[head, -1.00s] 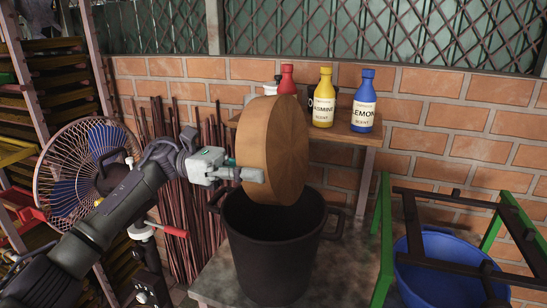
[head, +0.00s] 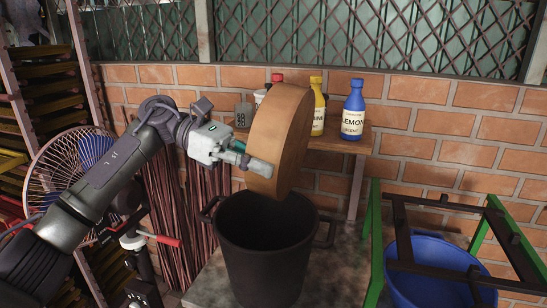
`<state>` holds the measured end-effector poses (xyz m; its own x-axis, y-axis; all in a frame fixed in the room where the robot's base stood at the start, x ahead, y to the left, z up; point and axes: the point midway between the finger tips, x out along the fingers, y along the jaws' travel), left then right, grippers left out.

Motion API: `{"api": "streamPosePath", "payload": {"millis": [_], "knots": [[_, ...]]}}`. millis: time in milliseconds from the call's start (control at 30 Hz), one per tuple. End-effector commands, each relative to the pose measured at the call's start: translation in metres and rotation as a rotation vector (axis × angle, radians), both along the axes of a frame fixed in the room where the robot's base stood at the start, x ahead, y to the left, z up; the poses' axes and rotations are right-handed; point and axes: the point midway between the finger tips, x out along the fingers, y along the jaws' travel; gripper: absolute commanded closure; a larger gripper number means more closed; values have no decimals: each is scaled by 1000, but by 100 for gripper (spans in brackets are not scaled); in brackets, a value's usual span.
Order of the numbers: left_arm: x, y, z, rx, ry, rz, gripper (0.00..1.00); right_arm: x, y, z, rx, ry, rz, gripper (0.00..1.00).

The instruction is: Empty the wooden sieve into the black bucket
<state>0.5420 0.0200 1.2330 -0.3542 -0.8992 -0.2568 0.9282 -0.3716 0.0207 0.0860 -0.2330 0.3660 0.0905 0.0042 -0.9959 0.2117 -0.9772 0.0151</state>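The round wooden sieve (head: 285,138) is tilted steeply on its side above the black bucket (head: 265,262). Its lower edge is over the bucket's opening. My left gripper (head: 258,166) is shut on the sieve's rim at its left side. The black bucket stands upright on a grey table, with a handle at each side. The inside of the bucket looks dark, and I cannot tell what is in it. My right gripper is not in view.
Behind the bucket, a wooden shelf (head: 358,141) holds a blue bottle (head: 352,112), a yellow bottle (head: 318,108) and a red-topped one. A blue tub (head: 440,278) under a green-and-black frame is at right. A fan (head: 62,165) and bundled sticks stand at left.

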Motion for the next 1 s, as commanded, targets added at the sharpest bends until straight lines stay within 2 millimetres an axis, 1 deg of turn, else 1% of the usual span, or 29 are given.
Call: {"api": "streamPosePath", "payload": {"millis": [33, 100, 267, 367, 433, 600, 700, 833, 900, 1000], "knots": [[-4, -8, 4, 67, -37, -4, 100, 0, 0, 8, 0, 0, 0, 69], [-7, -16, 0, 141, -64, -3, 100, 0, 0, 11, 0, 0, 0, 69], [-10, -23, -12, 255, -111, -2, 100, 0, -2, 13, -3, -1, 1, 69], [-14, -32, -29, 441, -194, -5, 100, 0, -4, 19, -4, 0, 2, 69], [-17, -38, -46, 598, -262, -7, 100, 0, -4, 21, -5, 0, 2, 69], [-24, -55, -88, 977, -423, -8, 100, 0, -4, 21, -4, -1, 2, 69], [-27, -62, -109, 1168, -502, -5, 100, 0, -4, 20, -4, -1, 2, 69], [-27, -65, -123, 1300, -552, 2, 100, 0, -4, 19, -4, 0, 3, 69], [-27, -66, -124, 1323, -561, 4, 100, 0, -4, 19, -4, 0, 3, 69], [-27, -65, -121, 1325, -561, 5, 100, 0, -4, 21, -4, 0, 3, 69]]}}
